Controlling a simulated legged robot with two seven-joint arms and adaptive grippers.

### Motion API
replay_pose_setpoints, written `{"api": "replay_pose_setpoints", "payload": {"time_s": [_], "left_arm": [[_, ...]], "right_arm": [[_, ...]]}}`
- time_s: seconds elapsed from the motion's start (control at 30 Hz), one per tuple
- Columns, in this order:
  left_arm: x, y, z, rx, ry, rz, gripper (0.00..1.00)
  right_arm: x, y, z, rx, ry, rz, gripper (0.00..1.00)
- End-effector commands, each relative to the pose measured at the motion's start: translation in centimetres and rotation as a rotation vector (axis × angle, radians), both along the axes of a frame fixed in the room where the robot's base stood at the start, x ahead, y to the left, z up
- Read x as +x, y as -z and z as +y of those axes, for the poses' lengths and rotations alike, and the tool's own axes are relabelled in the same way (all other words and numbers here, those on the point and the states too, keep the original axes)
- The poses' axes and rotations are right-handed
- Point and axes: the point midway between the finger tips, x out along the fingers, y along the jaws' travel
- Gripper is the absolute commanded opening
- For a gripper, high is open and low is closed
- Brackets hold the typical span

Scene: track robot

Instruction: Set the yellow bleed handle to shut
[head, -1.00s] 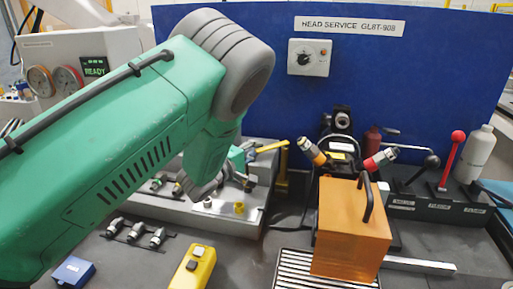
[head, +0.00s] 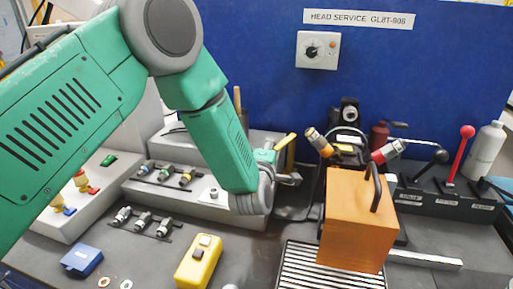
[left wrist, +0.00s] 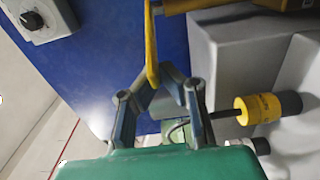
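The yellow bleed handle (head: 285,142) is a flat bar at the back of the grey fixture, just past my left gripper in the head view. It also shows in the left wrist view (left wrist: 151,40), running from the top edge down between my fingertips. My left gripper (left wrist: 157,72) has its fingers drawn in close around the handle's lower end and appears shut on it. In the head view the left gripper (head: 274,168) is partly hidden by my wrist. The handle's pivot is not clear. My right gripper is not in view.
An orange block (head: 355,220) with a black handle stands right of my left gripper, by a slotted grate (head: 310,268). A yellow button box (head: 198,262) and a blue box (head: 82,259) lie in front. A yellow cylinder (left wrist: 262,108) is beside my fingers. Red and black levers stand at right.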

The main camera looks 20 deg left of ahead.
Motion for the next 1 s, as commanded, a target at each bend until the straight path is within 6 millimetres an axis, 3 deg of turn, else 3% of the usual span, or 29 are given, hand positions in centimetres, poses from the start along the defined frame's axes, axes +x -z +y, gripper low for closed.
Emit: {"api": "replay_pose_setpoints", "payload": {"time_s": [0.13, 0.4, 1.0], "left_arm": [[-0.3, 0.3, -1.4, -0.003, -0.111, 0.001, 0.0], [-0.6, 0.2, -2.5, -0.001, -0.112, 0.0, 0.0], [-0.7, 0.0, -3.3, 0.001, -0.108, -0.002, 0.0]], "right_arm": [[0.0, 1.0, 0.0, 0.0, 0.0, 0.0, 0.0], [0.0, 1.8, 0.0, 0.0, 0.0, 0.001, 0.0], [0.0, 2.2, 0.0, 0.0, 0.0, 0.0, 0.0]]}}
